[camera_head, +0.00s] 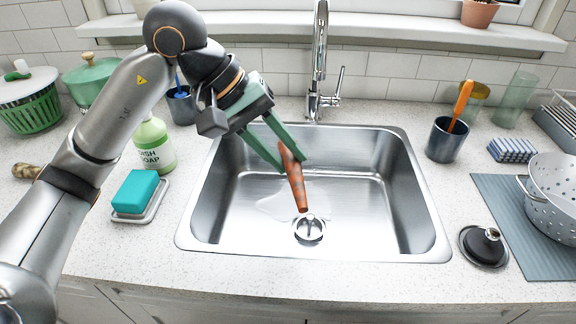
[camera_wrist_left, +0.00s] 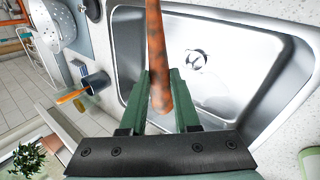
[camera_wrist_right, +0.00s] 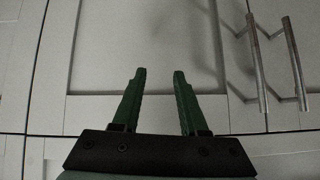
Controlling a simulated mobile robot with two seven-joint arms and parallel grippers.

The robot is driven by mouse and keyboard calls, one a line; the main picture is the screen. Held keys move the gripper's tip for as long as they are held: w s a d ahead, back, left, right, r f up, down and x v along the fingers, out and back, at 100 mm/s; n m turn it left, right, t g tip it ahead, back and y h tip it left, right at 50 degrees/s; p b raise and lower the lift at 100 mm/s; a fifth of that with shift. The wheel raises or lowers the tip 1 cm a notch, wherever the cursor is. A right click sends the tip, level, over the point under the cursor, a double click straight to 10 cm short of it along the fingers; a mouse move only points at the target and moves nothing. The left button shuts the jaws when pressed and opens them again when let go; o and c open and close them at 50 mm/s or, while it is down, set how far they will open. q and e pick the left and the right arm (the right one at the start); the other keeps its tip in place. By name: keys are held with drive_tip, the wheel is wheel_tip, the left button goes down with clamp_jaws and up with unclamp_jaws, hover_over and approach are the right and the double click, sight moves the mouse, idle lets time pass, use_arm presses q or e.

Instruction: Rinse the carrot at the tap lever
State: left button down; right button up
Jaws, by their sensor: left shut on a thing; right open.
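My left gripper (camera_head: 285,160) is shut on the carrot (camera_head: 294,180) and holds it over the sink (camera_head: 400,215). The carrot is orange with dark brown patches and points down toward the drain (camera_head: 309,228). In the left wrist view the carrot (camera_wrist_left: 157,50) sits between the green fingers (camera_wrist_left: 160,100). The chrome tap (camera_head: 319,60) stands behind the sink, with its lever (camera_head: 338,82) on the right side. No water stream shows. My right gripper (camera_wrist_right: 158,80) is open and empty in front of pale cabinet doors; it is outside the head view.
A soap bottle (camera_head: 154,145) and a teal sponge (camera_head: 135,190) on a dish stand left of the sink. A dark cup with an orange-handled tool (camera_head: 447,140), a drain plug (camera_head: 484,246) and a colander (camera_head: 553,190) are at right. Cabinet handles (camera_wrist_right: 258,65) are near my right gripper.

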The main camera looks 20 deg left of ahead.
use_arm(q)
drive_tip(key=shift+d+r+n+t, duration=0.1)
drive_tip(key=shift+r+n+t, duration=0.2)
drive_tip(key=shift+r+t, duration=0.2)
drive_tip(key=shift+w, duration=0.25)
drive_tip(key=w+d+f+p, duration=0.1)
drive_tip(key=w+f+p, duration=0.1)
drive_tip(key=w, duration=1.1)
drive_tip(key=shift+w+f+p, duration=0.2)
drive_tip(key=shift+f+p, duration=0.15)
drive_tip(key=shift+p, duration=0.05)
use_arm(e)
drive_tip(key=shift+s+d+r, duration=0.45)
drive_tip(key=shift+s+d, duration=0.15)
drive_tip(key=shift+d, duration=0.1)
use_arm(q)
drive_tip(key=shift+d, duration=0.2)
use_arm(e)
drive_tip(key=shift+w, duration=0.1)
use_arm(q)
drive_tip(key=shift+s+d, duration=0.1)
drive_tip(key=shift+d, duration=0.35)
drive_tip(key=shift+a, duration=0.15)
drive_tip(key=shift+a, duration=0.5)
use_arm(e)
drive_tip(key=shift+a, duration=0.1)
